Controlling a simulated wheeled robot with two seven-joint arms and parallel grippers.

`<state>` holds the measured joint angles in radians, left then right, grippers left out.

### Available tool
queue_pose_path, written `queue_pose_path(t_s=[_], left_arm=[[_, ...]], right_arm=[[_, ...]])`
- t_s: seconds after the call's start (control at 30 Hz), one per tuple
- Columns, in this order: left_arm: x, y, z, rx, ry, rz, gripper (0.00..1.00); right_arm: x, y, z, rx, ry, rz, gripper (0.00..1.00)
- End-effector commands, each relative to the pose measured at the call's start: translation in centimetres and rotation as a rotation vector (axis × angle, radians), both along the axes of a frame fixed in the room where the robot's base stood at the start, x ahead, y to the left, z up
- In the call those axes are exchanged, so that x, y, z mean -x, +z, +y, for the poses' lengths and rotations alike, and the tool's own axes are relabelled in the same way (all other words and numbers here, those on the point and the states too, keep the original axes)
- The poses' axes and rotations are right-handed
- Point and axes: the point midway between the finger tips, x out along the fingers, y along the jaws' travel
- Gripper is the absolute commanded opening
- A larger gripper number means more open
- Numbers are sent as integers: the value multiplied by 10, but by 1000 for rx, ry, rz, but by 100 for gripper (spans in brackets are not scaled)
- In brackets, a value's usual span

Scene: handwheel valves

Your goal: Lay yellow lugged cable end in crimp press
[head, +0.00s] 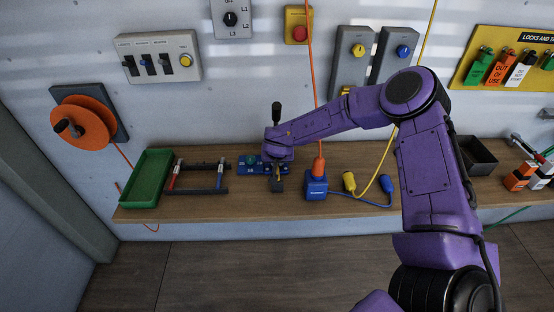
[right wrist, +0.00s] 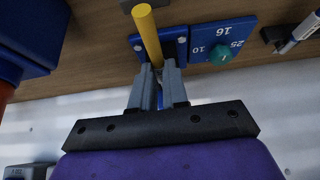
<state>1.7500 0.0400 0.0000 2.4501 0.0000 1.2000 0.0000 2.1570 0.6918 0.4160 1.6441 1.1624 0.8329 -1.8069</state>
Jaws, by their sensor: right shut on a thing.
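My right gripper (right wrist: 160,72) is shut on the yellow lugged cable end (right wrist: 146,30), a thick yellow rod in the right wrist view. Its lug is not clearly visible. The blue crimp press (right wrist: 222,42), with a green knob and the numbers 10, 16 and 25, lies just beyond the fingers. The rod overlaps the press's left side in the picture; I cannot tell whether it rests in it. In the head view the press (head: 249,161) is on the bench, partly hidden by my right gripper (head: 278,171). My left gripper is not in view.
A black-knobbed lever (head: 276,113) stands by the press. To its right are a blue box (head: 316,188) with an orange plug, a yellow connector (head: 349,181) and a blue connector (head: 386,184). A rack (head: 197,178) and green tray (head: 149,180) are left on the wooden bench (head: 235,207).

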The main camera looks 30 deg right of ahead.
Motion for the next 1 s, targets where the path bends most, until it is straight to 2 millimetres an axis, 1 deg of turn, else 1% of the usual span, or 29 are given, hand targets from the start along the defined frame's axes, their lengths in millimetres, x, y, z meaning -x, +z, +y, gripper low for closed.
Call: queue_pose_path(t_s=[0.1, 0.63, 1.0], left_arm=[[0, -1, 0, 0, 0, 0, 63], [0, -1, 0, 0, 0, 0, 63], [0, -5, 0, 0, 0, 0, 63]], right_arm=[[0, -3, 0, 1, 0, -1, 0], [0, -4, 0, 0, 0, -1, 0], [0, -13, 0, 0, 0, -1, 0]])
